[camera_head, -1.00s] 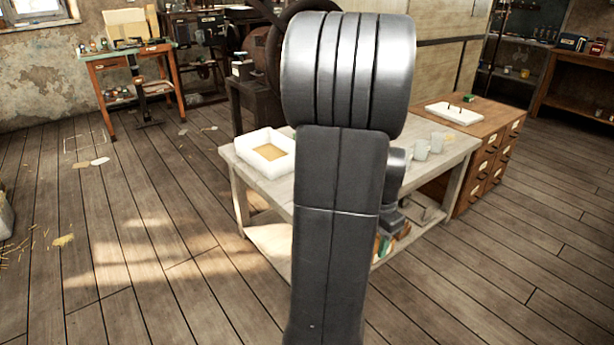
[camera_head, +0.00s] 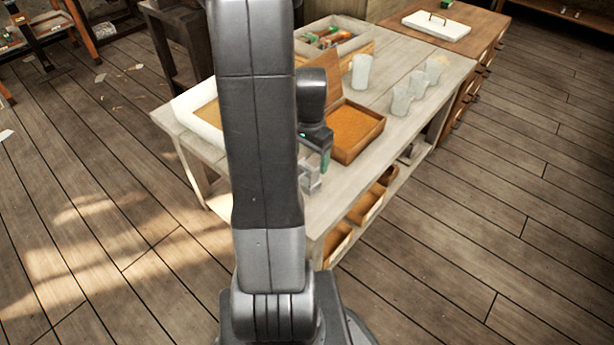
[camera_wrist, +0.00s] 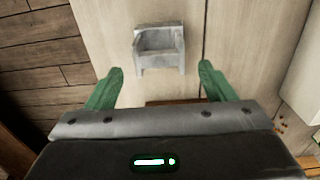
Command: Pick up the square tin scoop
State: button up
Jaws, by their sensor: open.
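The square tin scoop (camera_wrist: 160,50) is a small grey open-fronted box on the pale table top in the wrist view. It lies just beyond the gap between my gripper's green fingers (camera_wrist: 158,88), which are apart with nothing between them. In the head view, the scoop (camera_head: 312,176) shows partly beside my arm, near the table's front edge. My gripper (camera_head: 318,155) is just above it there, and part of it is hidden behind my arm.
An open wooden box (camera_head: 357,133) of brown material sits right of my gripper. Several cloudy cups (camera_head: 401,103) stand farther right. A white tray (camera_head: 193,112) lies left, partly behind my arm. A tray of tools (camera_head: 333,38) is at the back. The table (camera_head: 345,195) is bare at the front.

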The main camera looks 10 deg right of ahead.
aim_at(308, 166)
jog(key=shift+s+a+f+b, duration=0.15)
jog(key=shift+f+b, duration=0.2)
jog(key=shift+f, duration=0.95)
jog(key=shift+s+a+f+b, duration=0.1)
jog(key=shift+f+b, duration=0.25)
jog(key=shift+f, duration=0.95)
jog(key=shift+w, duration=0.1)
jog(key=c, duration=1.1)
